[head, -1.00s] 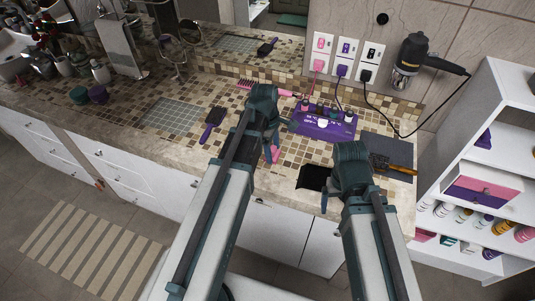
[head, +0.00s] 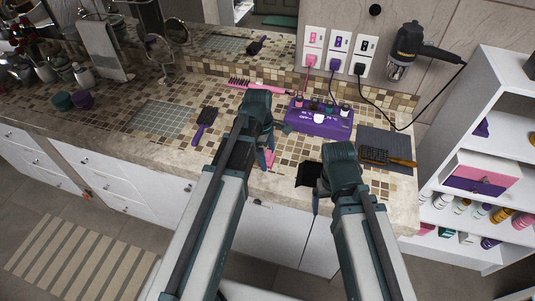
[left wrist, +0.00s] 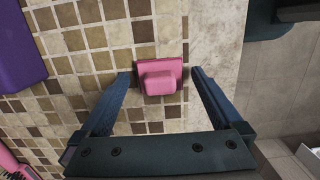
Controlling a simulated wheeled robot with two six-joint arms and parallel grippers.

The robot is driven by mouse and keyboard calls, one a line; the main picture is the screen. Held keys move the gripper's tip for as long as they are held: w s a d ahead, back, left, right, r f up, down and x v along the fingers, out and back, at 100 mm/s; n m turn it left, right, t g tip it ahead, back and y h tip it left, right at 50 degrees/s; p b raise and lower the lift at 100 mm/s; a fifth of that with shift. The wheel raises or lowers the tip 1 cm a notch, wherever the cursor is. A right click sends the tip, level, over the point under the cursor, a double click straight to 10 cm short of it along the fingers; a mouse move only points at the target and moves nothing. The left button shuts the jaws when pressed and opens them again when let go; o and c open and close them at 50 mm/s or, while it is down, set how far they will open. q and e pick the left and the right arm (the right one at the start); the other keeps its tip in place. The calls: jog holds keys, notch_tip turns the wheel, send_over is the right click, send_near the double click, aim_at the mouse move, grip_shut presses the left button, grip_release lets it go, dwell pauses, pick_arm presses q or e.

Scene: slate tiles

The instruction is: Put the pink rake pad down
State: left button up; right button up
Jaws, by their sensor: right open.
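The pink rake pad (left wrist: 160,75), a small block with a raised grip, lies on the tiled counter in the left wrist view. In the head view the pad (head: 268,158) is partly hidden by my left arm. My left gripper (left wrist: 163,76) is open, with one finger on each side of the pad and a narrow gap on both sides. In the head view my left gripper (head: 262,150) is over the counter's front part. My right gripper (head: 322,192) is open near the front edge, beside a black item (head: 309,174); its fingers are hard to make out.
A purple case (head: 318,121) with small bottles stands behind the pad. A pink comb-like tool (head: 258,86) lies at the back. A dark mat (head: 385,150) is at right, a purple brush (head: 204,124) at left. Bare tiled counter lies between brush and pad.

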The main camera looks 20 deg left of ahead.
pick_arm(q)
notch_tip(320, 180, up, 12)
jog(key=a+p, duration=0.1)
jog(key=p, duration=1.1)
jog(key=shift+a, duration=0.25)
jog(key=f+b, duration=0.4)
jog(key=d+f+b, duration=0.1)
jog(key=f+b, duration=0.7)
jog(key=shift+d, duration=0.2)
jog(key=shift+r, duration=0.1)
